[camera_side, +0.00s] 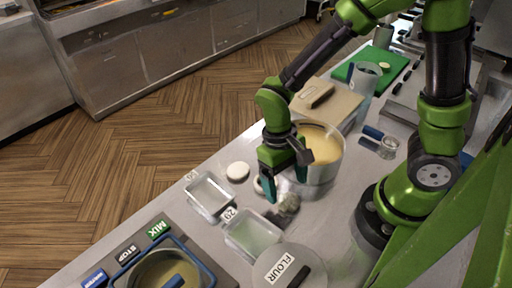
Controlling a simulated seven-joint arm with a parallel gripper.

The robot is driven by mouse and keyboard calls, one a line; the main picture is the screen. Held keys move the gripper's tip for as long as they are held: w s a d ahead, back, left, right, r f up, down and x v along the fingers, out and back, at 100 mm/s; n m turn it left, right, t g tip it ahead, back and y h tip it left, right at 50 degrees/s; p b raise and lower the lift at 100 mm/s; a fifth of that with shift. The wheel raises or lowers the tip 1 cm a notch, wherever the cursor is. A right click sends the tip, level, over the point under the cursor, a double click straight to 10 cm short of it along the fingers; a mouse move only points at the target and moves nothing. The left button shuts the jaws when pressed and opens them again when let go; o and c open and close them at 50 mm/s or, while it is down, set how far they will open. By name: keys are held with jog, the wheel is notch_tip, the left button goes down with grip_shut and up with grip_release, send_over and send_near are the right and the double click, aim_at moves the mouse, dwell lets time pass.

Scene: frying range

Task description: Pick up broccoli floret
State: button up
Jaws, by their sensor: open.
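A small grey-green lump (288,203), which looks like the broccoli floret, is on the metal counter beside the clear containers. It is small and blurred, so its exact shape is hard to tell. I cannot tell whether a finger touches the lump.
A large pot (322,160) of yellowish content stands close behind my gripper. Clear containers (209,194) (252,233), a flour tub (289,268) and a blue-rimmed mixer (168,266) stand in front. White discs (238,171) lie left. A cutting board (340,100) is behind.

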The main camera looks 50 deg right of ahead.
aim_at(289, 198)
jog(key=x, duration=0.4)
jog(key=shift+d+f, duration=0.1)
jog(key=shift+f, duration=0.05)
jog(key=shift+c, duration=0.5)
jog(key=c, duration=0.7)
